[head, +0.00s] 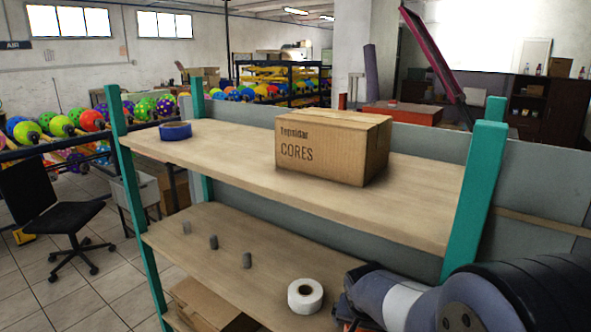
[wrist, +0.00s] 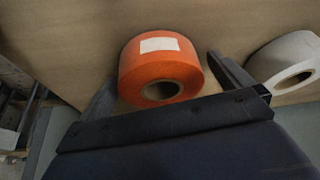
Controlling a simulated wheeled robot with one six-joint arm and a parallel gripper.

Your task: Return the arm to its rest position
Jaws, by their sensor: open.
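My arm (head: 440,300) reaches in from the lower right of the head view, over the right end of the lower shelf. My gripper (wrist: 160,80) is open in the wrist view, with one finger on each side of an orange roll (wrist: 160,72). The orange roll has a white label and stands on the shelf board. Gaps show beside it, and I cannot tell how far the fingers reach around it.
A white roll (head: 305,295) sits left of my arm on the lower shelf (head: 215,222); it shows at right in the wrist view (wrist: 290,62). Several small grey pieces stand farther left. Above is the upper shelf (head: 235,150) with a cardboard box (head: 333,145) and blue tape (head: 175,130). A teal post (head: 474,190) stands near my arm.

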